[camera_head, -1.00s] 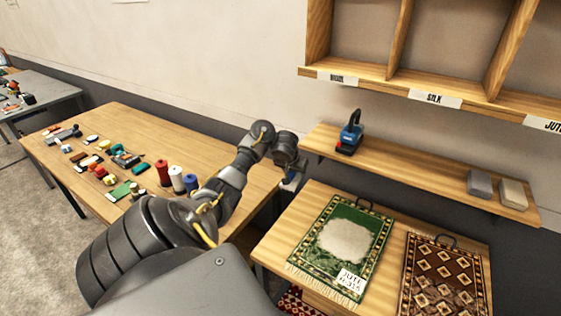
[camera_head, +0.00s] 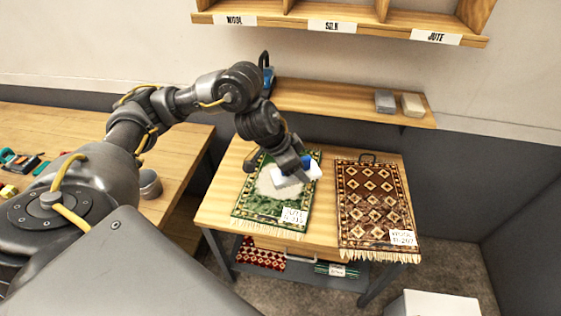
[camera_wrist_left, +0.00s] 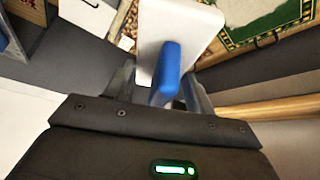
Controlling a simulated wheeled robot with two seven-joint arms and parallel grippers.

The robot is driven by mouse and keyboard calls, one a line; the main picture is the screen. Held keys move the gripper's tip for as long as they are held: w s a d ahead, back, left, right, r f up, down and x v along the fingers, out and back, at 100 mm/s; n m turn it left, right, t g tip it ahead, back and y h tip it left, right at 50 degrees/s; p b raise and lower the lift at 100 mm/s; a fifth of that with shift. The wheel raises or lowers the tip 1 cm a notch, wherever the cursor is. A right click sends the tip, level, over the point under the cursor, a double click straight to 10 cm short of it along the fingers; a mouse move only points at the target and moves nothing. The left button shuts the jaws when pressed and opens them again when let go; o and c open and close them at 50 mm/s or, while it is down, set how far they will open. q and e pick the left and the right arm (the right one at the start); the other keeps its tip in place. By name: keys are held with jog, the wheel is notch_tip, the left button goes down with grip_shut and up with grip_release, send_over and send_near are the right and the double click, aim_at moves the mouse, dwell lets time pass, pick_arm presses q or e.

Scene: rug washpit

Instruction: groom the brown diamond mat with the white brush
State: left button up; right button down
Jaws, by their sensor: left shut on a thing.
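The brown diamond mat (camera_head: 372,208) lies flat on the right part of the wooden table, with a white tag at its lower corner. My left gripper (camera_head: 301,168) is shut on the blue handle of the white brush (camera_head: 290,179). The brush hangs over the green rug, left of the brown mat; its height above the rug is hard to tell. In the left wrist view the brush's white block (camera_wrist_left: 203,30) points away from my left gripper (camera_wrist_left: 160,92), the handle between the fingers. My right gripper is not in view.
The green rug (camera_head: 246,207) with a pale patch lies on the table (camera_head: 216,206). A shelf (camera_head: 330,107) behind holds a blue tool and two blocks (camera_head: 411,104). Labelled cubbies (camera_head: 400,25) hang above. A white box (camera_head: 432,303) stands at lower right.

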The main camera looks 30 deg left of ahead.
aim_at(299, 183)
pick_arm(q)
jog(key=s+d+f+m+b, duration=0.1)
jog(key=b, duration=0.1)
jog(key=s+d+f+m+b, duration=0.1)
jog(key=f, duration=0.1)
jog(key=shift+s+g+h+b, duration=0.3)
jog(key=shift+b, duration=0.05)
notch_tip(299, 183, down, 8)
jog(key=s+m+b, duration=0.1)
jog(key=b, duration=0.8)
jog(key=shift+s+d+f+g+h, duration=0.2)
jog(key=shift+s+d+g+h, duration=0.1)
jog(key=shift+d, duration=0.05)
jog(key=shift+a, duration=0.1)
